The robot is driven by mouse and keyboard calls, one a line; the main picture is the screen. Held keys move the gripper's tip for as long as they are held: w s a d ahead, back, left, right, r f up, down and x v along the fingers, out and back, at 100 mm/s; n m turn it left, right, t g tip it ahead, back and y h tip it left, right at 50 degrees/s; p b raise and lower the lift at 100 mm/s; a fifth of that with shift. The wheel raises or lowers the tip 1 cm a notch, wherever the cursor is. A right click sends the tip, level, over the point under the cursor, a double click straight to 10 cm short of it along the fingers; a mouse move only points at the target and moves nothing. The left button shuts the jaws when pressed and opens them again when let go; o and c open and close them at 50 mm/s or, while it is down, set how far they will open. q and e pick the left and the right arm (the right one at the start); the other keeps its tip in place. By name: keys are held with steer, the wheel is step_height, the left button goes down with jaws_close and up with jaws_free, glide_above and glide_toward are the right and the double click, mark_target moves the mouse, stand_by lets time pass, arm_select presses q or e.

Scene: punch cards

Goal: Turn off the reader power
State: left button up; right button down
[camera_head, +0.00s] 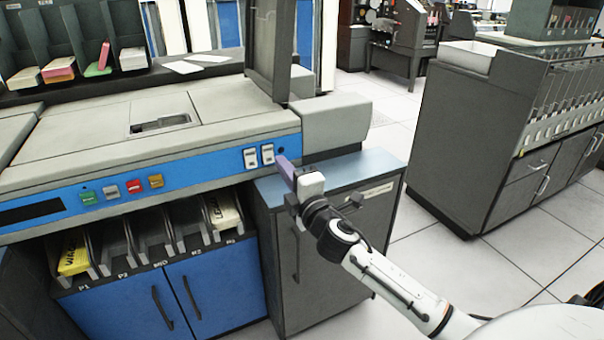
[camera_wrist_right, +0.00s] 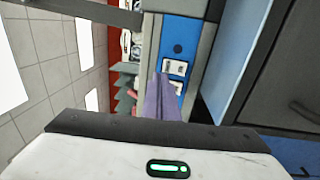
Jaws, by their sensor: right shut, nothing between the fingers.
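Two white rocker switches, a left one (camera_head: 250,158) and a right one (camera_head: 267,153), sit at the right end of the reader's blue panel (camera_head: 200,175). Their labels are too small to read, so I cannot tell which is the reader power. In the right wrist view one switch (camera_wrist_right: 175,66) shows clear and the other (camera_wrist_right: 176,87) is partly hidden by my fingers. My right gripper (camera_head: 283,165) has purple fingers, shut and empty, pointing at the panel just right of the switches. Its fingertips (camera_wrist_right: 160,78) also show in the wrist view. I cannot tell whether they touch the panel. My left gripper is out of view.
Green, white, red and yellow buttons (camera_head: 122,190) lie further left on the panel. Below are card slots (camera_head: 155,235) and blue cabinet doors (camera_head: 215,290). A grey cabinet with a blue-grey top (camera_head: 360,168) stands under my right gripper. Open floor (camera_head: 390,115) lies to the right.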

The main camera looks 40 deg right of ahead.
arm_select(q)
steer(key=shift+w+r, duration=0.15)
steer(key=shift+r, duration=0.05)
arm_select(e)
steer(key=v, duration=0.6)
steer(key=shift+s+r, duration=0.45)
steer(key=shift+r, duration=0.1)
steer(key=shift+a+f, duration=0.1)
steer(key=shift+a, duration=0.05)
